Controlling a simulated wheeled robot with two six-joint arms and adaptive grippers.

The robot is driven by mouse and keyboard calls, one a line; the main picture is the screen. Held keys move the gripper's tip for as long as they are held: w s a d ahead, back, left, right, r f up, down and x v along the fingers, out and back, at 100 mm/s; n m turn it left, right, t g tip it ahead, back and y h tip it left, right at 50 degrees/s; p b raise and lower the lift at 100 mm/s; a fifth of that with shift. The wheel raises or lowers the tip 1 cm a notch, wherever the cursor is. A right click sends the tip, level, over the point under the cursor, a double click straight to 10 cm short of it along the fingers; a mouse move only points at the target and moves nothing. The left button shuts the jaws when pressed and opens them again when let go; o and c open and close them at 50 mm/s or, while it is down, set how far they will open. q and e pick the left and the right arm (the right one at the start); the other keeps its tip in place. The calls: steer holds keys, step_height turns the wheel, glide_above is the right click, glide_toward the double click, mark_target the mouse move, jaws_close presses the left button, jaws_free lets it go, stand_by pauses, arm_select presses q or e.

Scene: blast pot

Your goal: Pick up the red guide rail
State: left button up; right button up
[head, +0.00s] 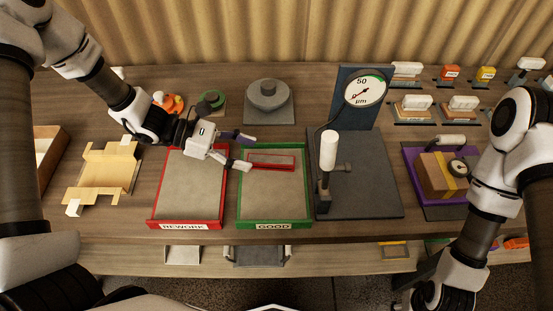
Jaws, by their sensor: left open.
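A red bar, which looks like the red guide rail (273,163), lies across the upper part of the green-rimmed tray marked GOOD (242,207). Its left end is close to my left gripper (246,152). My left gripper comes in from the left over the red-rimmed REWORK tray (154,208). Its two fingers are spread and point right, with nothing between them. One fingertip is close to the bar's left end; I cannot tell whether they touch. My right arm hangs low at the lower right, and its gripper's fingers cannot be made out.
A dial gauge (366,91) stands on a dark base (370,190) with a white-handled post (328,150), right of the GOOD tray. A grey round weight (268,95) stands behind. A purple tray (416,180) with a box is at right. A cardboard piece (105,170) lies at left.

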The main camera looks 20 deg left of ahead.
mark_target(270, 159)
arm_select(q)
steer(key=p+x, duration=0.1)
steer(key=x, duration=0.5)
steer(key=shift+w+d, duration=0.1)
steer(key=shift+d, duration=0.25)
jaws_close()
